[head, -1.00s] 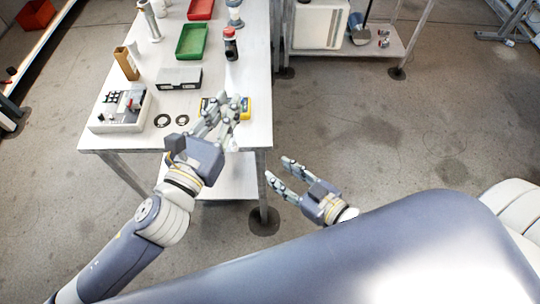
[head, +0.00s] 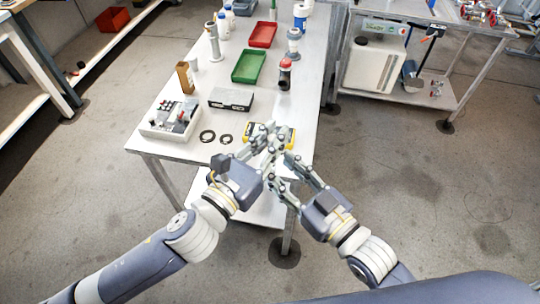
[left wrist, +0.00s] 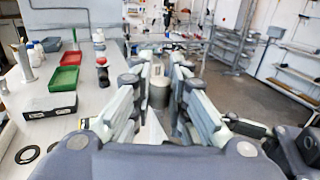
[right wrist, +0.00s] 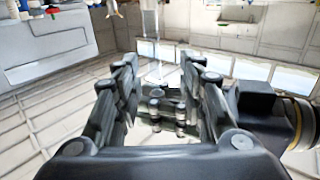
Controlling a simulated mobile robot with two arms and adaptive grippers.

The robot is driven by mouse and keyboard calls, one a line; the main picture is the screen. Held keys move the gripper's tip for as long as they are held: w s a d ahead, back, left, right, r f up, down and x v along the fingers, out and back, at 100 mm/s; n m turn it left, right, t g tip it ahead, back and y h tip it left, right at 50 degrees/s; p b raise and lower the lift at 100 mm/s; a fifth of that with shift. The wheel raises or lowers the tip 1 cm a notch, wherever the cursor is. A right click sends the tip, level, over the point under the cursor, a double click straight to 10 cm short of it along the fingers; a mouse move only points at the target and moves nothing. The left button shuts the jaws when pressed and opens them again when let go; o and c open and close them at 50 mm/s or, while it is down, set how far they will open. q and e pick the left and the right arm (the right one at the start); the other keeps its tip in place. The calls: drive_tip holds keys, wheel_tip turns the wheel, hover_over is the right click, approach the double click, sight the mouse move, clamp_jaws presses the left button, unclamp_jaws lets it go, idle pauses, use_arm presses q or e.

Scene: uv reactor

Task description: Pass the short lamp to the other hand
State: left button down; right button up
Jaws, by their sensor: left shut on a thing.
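My left gripper (head: 268,140) is over the front right corner of the white table (head: 190,160). It is shut on the short lamp (left wrist: 159,92), which shows as a small grey cylinder between the fingers in the left wrist view. In the head view the lamp is too small and covered to make out. My right gripper (head: 284,174) is just below and right of the left one, beyond the table's front edge. Its fingers are apart. In the right wrist view the fingers (right wrist: 163,100) frame grey jointed parts; I cannot tell whether they touch the lamp.
A yellow and black item (head: 285,133) lies under my left gripper. Black rings (head: 208,135), a white switch box (head: 170,118), a dark box (head: 231,98), a red-topped bottle (head: 285,73) and a green tray (head: 249,66) stand behind.

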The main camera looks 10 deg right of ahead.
drive_tip(key=shift+x, duration=2.6)
drive_tip(key=shift+c, duration=0.4)
clamp_jaws()
use_arm(q)
drive_tip(key=c, duration=1.5)
unclamp_jaws()
drive_tip(key=shift+o, duration=0.2)
